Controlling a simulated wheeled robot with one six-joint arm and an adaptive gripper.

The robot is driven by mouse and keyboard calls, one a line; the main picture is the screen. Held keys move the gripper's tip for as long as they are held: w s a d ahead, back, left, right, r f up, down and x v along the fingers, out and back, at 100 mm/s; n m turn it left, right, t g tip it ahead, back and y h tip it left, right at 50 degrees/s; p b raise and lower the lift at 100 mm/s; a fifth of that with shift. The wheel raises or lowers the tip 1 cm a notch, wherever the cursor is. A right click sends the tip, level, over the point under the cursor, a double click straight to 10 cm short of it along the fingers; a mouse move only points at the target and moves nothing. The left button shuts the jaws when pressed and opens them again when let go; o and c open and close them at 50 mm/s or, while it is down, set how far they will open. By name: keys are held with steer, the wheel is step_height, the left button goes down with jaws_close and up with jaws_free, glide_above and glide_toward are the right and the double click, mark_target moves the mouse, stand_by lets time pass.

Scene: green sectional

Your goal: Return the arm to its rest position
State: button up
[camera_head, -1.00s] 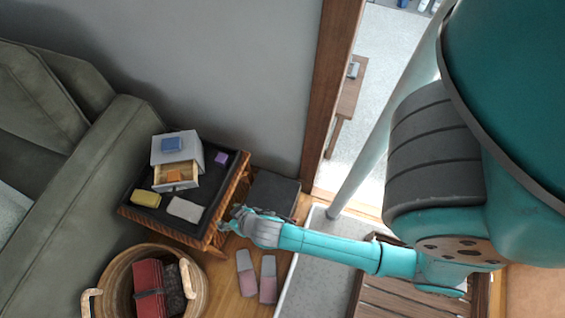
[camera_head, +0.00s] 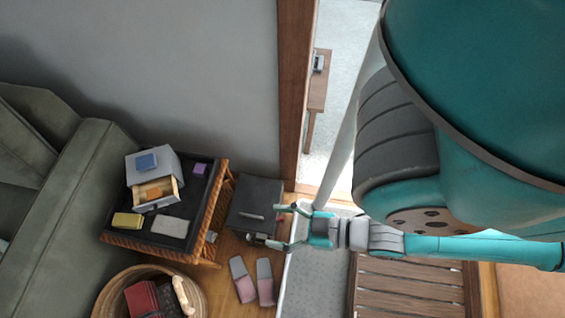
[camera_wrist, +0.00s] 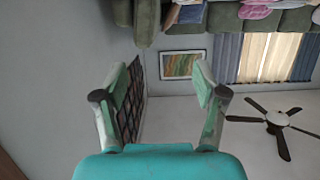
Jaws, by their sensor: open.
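My gripper (camera_head: 279,226) is open and empty in the head view, its two fingers spread toward the left. It hangs to the right of the wicker side table, in front of the dark box on the floor. My arm (camera_head: 470,248) reaches from the right side of the picture to the gripper. In the wrist view my gripper (camera_wrist: 160,92) also shows open, with nothing between its fingers. That view faces the room, with a framed picture (camera_wrist: 183,64) beyond the fingers.
The side table (camera_head: 214,222) bears a small white cabinet (camera_head: 170,165) with an open drawer, a yellow block (camera_head: 127,220) and a purple block (camera_head: 199,169). A basket (camera_head: 104,292), slippers (camera_head: 242,280), a dark box (camera_head: 262,195) and a grey tray (camera_head: 308,285) are on the floor. A wooden door frame (camera_head: 294,100) stands behind.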

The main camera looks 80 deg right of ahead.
steer(key=shift+s+r, duration=0.35)
steer(key=shift+r, duration=0.55)
